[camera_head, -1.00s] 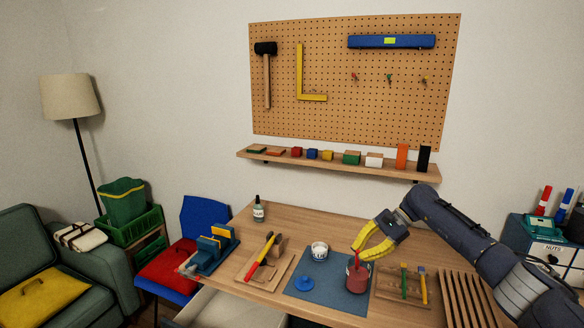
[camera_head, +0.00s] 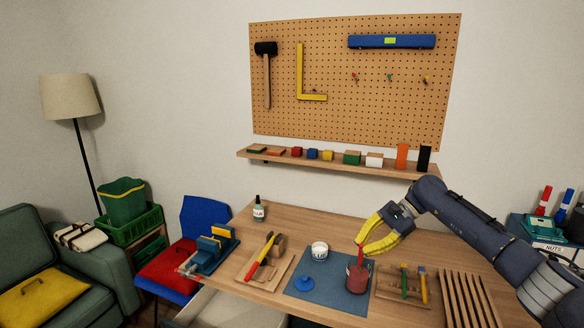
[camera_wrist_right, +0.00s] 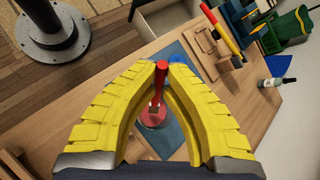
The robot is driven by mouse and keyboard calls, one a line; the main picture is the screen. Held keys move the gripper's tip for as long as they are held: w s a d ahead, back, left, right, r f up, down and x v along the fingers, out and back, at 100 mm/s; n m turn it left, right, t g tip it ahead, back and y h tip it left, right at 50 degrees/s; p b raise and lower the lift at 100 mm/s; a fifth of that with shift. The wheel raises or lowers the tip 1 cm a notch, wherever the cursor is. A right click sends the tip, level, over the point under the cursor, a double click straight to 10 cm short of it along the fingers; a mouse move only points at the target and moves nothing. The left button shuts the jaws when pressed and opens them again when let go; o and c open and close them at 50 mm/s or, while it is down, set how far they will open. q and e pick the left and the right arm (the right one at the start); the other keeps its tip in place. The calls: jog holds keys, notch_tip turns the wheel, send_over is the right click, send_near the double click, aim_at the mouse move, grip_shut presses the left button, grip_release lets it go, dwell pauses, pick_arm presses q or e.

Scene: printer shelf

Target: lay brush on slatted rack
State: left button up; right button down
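The brush (camera_head: 361,255) has a red handle and stands nearly upright at the red pot (camera_head: 357,280) on the blue mat. My right gripper (camera_head: 362,247) has yellow fingers, and their tips close on the upper handle. In the right wrist view the brush (camera_wrist_right: 160,78) fills the gap between the fingertips (camera_wrist_right: 162,68), with the red pot (camera_wrist_right: 152,116) below it. I cannot tell how far the brush's lower end is inside the pot. The slatted rack (camera_head: 466,300) is at the right front of the table and its slats look bare. My left gripper is out of view.
A wooden holder (camera_head: 388,291) with green and yellow tools stands between the pot and the rack. A red-and-yellow tool (camera_head: 262,258) lies farther left. The table's back middle is clear.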

notch_tip(320, 180, up, 8)
jog(key=s+r, duration=0.1)
jog(key=s, duration=0.1)
jog(key=f, duration=0.4)
jog(key=w+f, duration=0.1)
jog(key=f, duration=0.2)
jog(key=shift+w+a+f, duration=0.1)
jog(key=shift+a, duration=0.05)
notch_tip(320, 180, up, 6)
jog(key=s, duration=0.1)
jog(key=shift+a+r, duration=0.2)
jog(key=shift+r, duration=0.05)
jog(key=shift+s, duration=0.1)
